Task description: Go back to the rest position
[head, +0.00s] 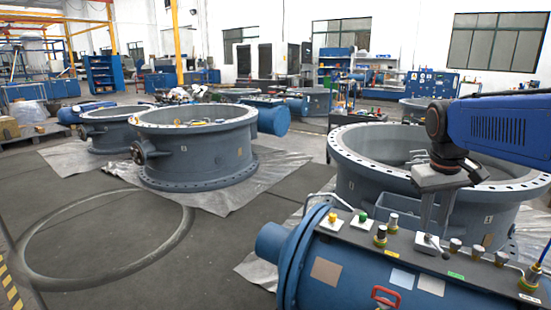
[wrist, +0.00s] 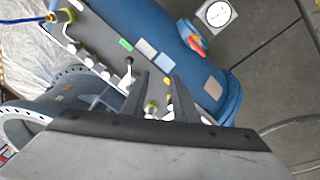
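My gripper (head: 434,230) hangs from the blue arm at the right of the head view, fingers pointing down over the dark panel (head: 462,253) on the blue cylindrical body (head: 345,280). In the wrist view my gripper (wrist: 161,80) has its two fingers spread with a gap between them, holding nothing. A lever with a black ball (head: 445,255) and pale base stands close by the fingertips. This lever (wrist: 129,61) appears left of the fingers in the wrist view. I cannot tell whether a finger touches anything on the panel.
The panel carries a yellow button (head: 332,218), a green button (head: 363,218) and several knobs. A red handle (head: 384,297) is on the cylinder's side. A large grey valve ring (head: 365,190) stands behind. Another valve ring (head: 195,150) is left. Open floor (head: 100,235) lies at left.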

